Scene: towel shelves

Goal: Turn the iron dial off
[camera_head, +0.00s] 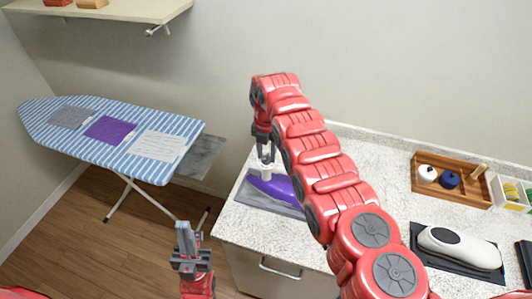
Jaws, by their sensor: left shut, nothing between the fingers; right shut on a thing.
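A purple iron (275,188) rests on a grey mat (258,200) near the left end of the speckled counter. My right arm reaches across the counter, and its gripper (266,168) points down at the top of the iron. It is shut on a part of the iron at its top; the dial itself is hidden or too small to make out. My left gripper (184,236) is shut and empty, pointing up in front of the counter's left side, apart from the iron.
A striped ironing board (85,141) with folded cloths stands at left. A wooden tray (432,190) with small pots and a white-and-black device (460,248) on a dark tray are on the counter's right. A shelf (130,12) hangs at upper left.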

